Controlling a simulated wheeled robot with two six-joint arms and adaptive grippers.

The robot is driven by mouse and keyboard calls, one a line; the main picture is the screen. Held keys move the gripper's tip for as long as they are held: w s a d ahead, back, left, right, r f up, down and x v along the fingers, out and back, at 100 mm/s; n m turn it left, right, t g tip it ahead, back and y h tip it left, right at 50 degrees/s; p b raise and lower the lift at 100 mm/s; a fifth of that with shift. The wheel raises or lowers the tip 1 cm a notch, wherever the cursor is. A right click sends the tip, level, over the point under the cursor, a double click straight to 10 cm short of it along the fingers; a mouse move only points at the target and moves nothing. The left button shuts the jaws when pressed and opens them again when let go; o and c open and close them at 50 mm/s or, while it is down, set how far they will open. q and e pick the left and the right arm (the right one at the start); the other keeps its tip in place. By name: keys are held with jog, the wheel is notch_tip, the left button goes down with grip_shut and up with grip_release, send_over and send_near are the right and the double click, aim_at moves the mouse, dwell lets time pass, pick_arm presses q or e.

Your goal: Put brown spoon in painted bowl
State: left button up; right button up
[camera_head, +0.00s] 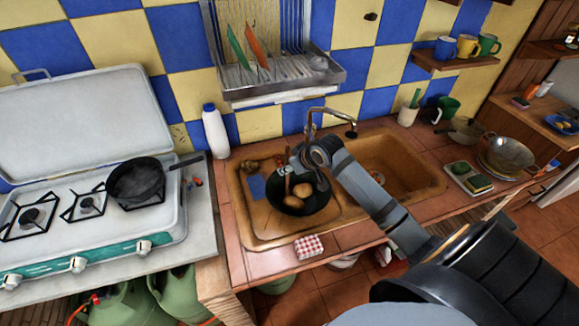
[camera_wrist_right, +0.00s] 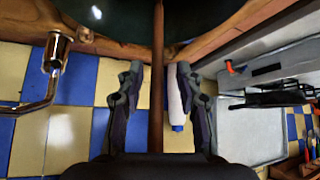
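The brown spoon's handle (camera_wrist_right: 158,80) runs upright through the right wrist view. In the head view a short brown piece of it (camera_head: 287,183) shows below the gripper, over a dark round vessel (camera_head: 303,209) in the left sink basin. My right gripper (camera_wrist_right: 160,100) has its fingers on both sides of the handle, with a gap on each side; it also shows in the head view (camera_head: 293,172). The spoon's lower end is hidden. I cannot tell for sure which vessel is the painted bowl; a blue patterned dish (camera_head: 562,124) sits at the far right. My left gripper is out of view.
Brown round items (camera_head: 302,190) lie in the dark vessel. A faucet (camera_head: 330,117) stands behind the sink. A white bottle (camera_head: 215,131) and a stove with a pan (camera_head: 136,180) are at left. A metal bowl (camera_head: 511,152) and a tray (camera_head: 469,179) occupy the right counter.

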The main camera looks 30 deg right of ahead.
jog(key=shift+r, duration=0.15)
jog(key=p+v, duration=0.6)
jog(key=v, duration=0.6)
jog(key=shift+r+p, duration=0.25)
jog(key=shift+p, duration=0.1)
